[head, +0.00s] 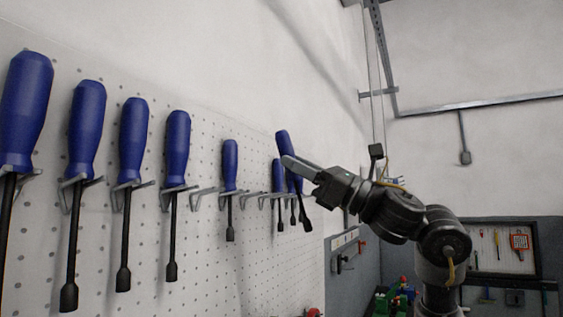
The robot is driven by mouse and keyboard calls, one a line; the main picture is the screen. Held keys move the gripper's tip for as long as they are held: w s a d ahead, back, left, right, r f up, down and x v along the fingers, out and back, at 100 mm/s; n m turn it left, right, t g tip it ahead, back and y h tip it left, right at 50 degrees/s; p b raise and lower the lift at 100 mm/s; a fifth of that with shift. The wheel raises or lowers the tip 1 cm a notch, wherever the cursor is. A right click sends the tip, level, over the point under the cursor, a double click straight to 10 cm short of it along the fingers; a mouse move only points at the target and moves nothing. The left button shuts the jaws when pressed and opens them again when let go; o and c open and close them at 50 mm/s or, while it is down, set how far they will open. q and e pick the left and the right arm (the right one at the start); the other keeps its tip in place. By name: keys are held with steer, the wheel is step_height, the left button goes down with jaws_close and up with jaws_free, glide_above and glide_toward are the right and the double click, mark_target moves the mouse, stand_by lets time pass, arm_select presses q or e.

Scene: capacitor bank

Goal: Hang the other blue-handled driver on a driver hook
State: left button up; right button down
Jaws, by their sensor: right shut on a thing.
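My right gripper (290,162) reaches in from the right and is shut on a blue-handled driver (283,143). The driver is tilted, handle top leaning left and dark shaft pointing down and slightly right. It is close to the far end of the pegboard; I cannot tell whether it touches a hook. Several other blue-handled drivers, such as one at the near left (86,125) and one further along (230,165), hang handle-up on metal hooks. An empty driver hook (203,192) shows mid-row. Another driver (278,176) hangs beside the held one. My left gripper is out of view.
The white perforated pegboard (100,230) runs along the left wall. More hooks (262,199) sit crowded near the gripper, partly overlapping in view. A tool panel (500,245) and colourful items (398,297) stand at the back right. The space right of the pegboard is open.

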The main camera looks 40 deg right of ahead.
mark_target(287, 174)
steer(key=shift+w+a, duration=0.15)
steer(key=shift+w, duration=0.25)
steer(key=shift+w+a+f, duration=0.1)
steer(key=shift+w+a, duration=0.1)
steer(key=shift+w, duration=0.25)
steer(key=shift+w+a+f, duration=0.1)
steer(key=shift+w+a, duration=0.05)
steer(key=shift+w, duration=0.25)
steer(key=c, duration=2.2)
jaws_free()
steer(key=shift+w+a+f, duration=0.1)
steer(key=shift+w+a, duration=0.15)
steer(key=shift+w, duration=0.65)
steer(key=shift+w+a+f, duration=0.1)
steer(key=shift+w+a, duration=0.1)
steer(key=shift+w, duration=0.5)
steer(key=shift+w+a+f, duration=0.1)
steer(key=shift+w+a, duration=0.1)
steer(key=shift+w, duration=0.45)
steer(key=shift+w+a+f, duration=0.1)
steer(key=shift+w+a, duration=0.1)
steer(key=shift+w, duration=0.5)
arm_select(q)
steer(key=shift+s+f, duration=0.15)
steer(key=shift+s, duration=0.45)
arm_select(e)
steer(key=shift+w+a+f, duration=0.1)
steer(key=shift+w+f, duration=0.05)
steer(key=shift+w, duration=0.05)
